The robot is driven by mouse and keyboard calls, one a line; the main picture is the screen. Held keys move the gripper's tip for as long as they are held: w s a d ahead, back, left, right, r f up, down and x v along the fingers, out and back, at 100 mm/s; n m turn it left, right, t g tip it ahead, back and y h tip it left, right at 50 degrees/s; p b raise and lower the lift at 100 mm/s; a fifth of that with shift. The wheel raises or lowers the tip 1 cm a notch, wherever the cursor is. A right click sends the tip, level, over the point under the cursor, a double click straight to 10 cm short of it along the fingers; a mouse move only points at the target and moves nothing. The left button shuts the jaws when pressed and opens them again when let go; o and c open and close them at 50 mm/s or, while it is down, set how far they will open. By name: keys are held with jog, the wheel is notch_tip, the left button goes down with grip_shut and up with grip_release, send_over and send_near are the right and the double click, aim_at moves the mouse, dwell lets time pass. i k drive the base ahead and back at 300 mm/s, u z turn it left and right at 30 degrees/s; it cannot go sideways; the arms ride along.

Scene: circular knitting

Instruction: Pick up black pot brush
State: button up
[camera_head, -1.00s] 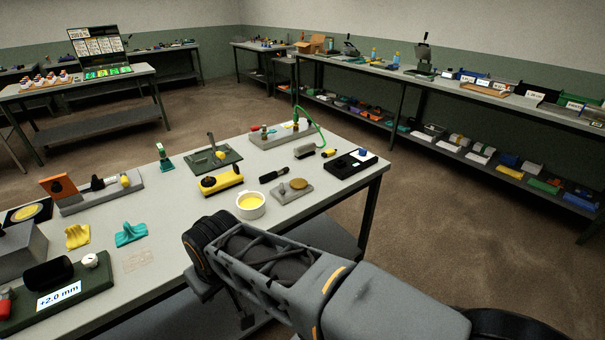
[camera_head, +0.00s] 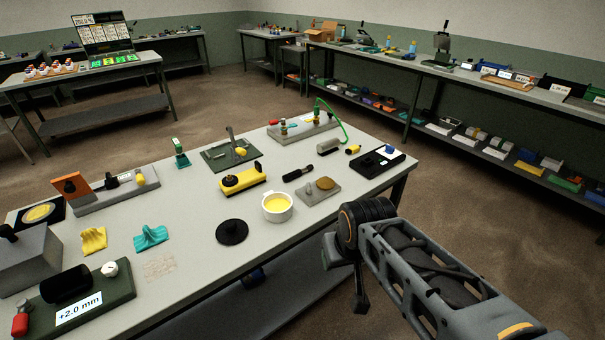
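A small black brush-like piece (camera_head: 298,174), probably the black pot brush, lies flat on the near table (camera_head: 205,270), behind a white pot (camera_head: 277,208) with yellow contents. It is a short dark bar, too small to make out bristles. My arm (camera_head: 425,275) reaches in from the lower right, its dark rounded joint beside the table's right front edge. My gripper's fingers cannot be made out, and nothing of mine touches the brush.
Around the brush are a yellow block (camera_head: 242,180), a grey plate with a tan disc (camera_head: 318,193), a grey cylinder (camera_head: 328,146) and a black tray (camera_head: 383,161). A black disc (camera_head: 232,231) lies left of the pot. Open floor (camera_head: 480,200) lies right of the table.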

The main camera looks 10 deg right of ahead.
aim_at(296, 173)
jog(key=z, duration=2)
jog(key=i, duration=1.55)
jog(key=u, duration=3.6)
jog(key=i, duration=0.5)
jog(key=z, duration=0.05)
